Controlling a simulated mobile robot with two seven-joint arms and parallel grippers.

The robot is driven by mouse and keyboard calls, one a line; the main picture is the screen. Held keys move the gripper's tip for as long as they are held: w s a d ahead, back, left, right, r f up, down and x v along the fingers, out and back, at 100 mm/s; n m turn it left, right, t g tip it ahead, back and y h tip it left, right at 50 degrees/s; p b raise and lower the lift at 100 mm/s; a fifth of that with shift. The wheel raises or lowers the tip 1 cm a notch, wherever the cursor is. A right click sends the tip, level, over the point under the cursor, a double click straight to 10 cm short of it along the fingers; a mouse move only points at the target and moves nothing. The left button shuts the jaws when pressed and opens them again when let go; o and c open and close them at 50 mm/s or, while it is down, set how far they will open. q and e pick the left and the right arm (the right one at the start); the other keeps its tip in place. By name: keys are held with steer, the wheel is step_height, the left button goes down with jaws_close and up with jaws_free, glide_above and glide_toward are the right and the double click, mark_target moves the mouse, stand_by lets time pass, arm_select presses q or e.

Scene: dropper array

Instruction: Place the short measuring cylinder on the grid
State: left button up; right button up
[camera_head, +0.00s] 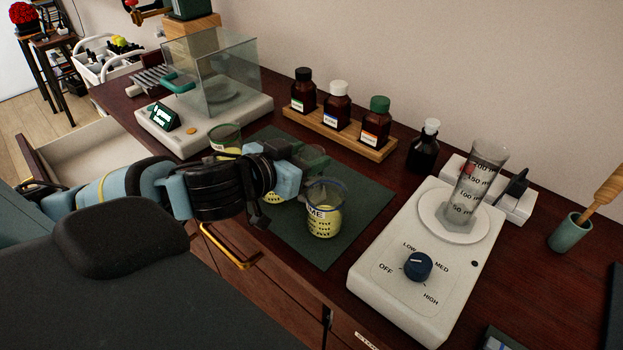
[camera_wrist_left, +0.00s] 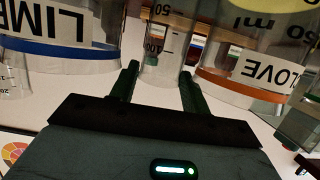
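In the left wrist view, a clear cylinder (camera_wrist_left: 165,62) with 50 and 100 ml marks stands beyond the fingers, roughly centred between them. It may be the short measuring cylinder. My left gripper (camera_wrist_left: 160,84) is open, with clearance beside it. In the head view this gripper (camera_head: 285,185) is low over the dark green mat (camera_head: 345,245), among the jars, and its fingertips are partly hidden. A clear vessel (camera_head: 314,158) shows just behind it. A larger graduated cylinder (camera_head: 468,195) stands on the white dial unit (camera_head: 385,280). A grey slatted rack (camera_head: 150,78), possibly the grid, lies at the back left.
A blue-rimmed LIME jar (camera_head: 325,215) stands close to the gripper; an orange-rimmed CLOVE jar (camera_wrist_left: 250,75) is on its other side. A green-rimmed jar (camera_head: 226,138) stands behind the arm. Bottles in a wooden rack (camera_head: 340,137) and a glass-boxed balance (camera_head: 185,130) stand behind.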

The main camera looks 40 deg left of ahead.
arm_select(q)
steer(key=c, duration=0.8)
steer(key=shift+r, duration=0.15)
